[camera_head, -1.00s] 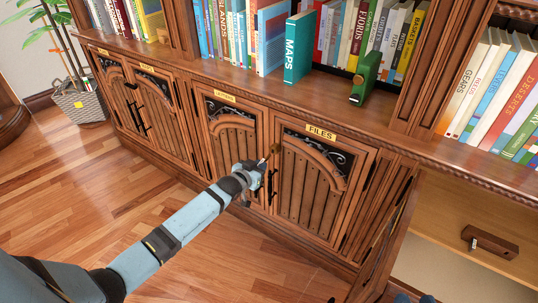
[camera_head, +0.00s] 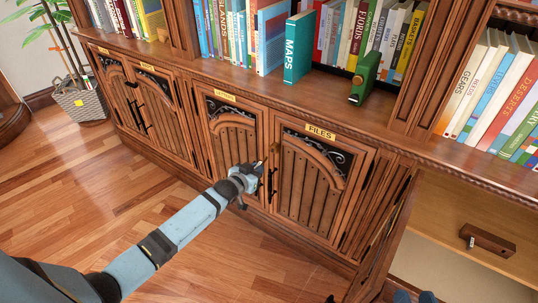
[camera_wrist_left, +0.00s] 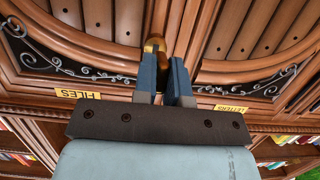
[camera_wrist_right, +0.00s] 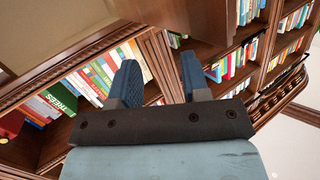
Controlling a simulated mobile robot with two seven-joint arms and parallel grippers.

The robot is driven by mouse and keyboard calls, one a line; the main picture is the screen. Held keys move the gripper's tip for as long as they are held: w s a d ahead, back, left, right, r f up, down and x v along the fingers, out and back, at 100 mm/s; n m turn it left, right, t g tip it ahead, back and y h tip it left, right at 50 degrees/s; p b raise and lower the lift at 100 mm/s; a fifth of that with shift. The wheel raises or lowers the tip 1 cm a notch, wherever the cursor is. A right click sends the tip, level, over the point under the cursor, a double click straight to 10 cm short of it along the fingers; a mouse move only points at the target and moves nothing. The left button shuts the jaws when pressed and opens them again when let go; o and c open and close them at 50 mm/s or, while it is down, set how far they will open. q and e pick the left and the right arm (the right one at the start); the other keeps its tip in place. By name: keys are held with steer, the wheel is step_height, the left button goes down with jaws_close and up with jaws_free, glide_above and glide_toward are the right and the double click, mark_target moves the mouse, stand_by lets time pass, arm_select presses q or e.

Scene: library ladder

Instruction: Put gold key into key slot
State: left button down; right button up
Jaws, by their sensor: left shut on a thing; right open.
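My left gripper (camera_head: 257,168) is low in front of the cabinet, by the edge of the FILES door (camera_head: 308,190). In the left wrist view its blue fingers (camera_wrist_left: 162,62) are close together, shut on the gold key. The key is mostly hidden by the fingers; gold (camera_wrist_left: 153,46) shows just beyond their tips, where key and slot fitting are hard to tell apart. In the head view a small gold fitting (camera_head: 275,148), apparently the key slot, is on the door frame, up and right of the gripper tips. My right gripper (camera_wrist_right: 160,64) is open and empty.
A dark door handle (camera_head: 271,182) is just right of the left gripper. The cabinet ledge above holds a green MAPS book (camera_head: 298,48) and a green object (camera_head: 365,78). An open compartment at right holds a brown block (camera_head: 488,241).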

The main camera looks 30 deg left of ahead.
arm_select(q)
steer(key=s+a+f+p, duration=0.1)
steer(key=s+p, duration=0.4)
steer(key=s, duration=0.4)
steer(key=shift+s+a, duration=0.2)
steer(key=shift+s, duration=0.15)
steer(key=shift+f, duration=0.1)
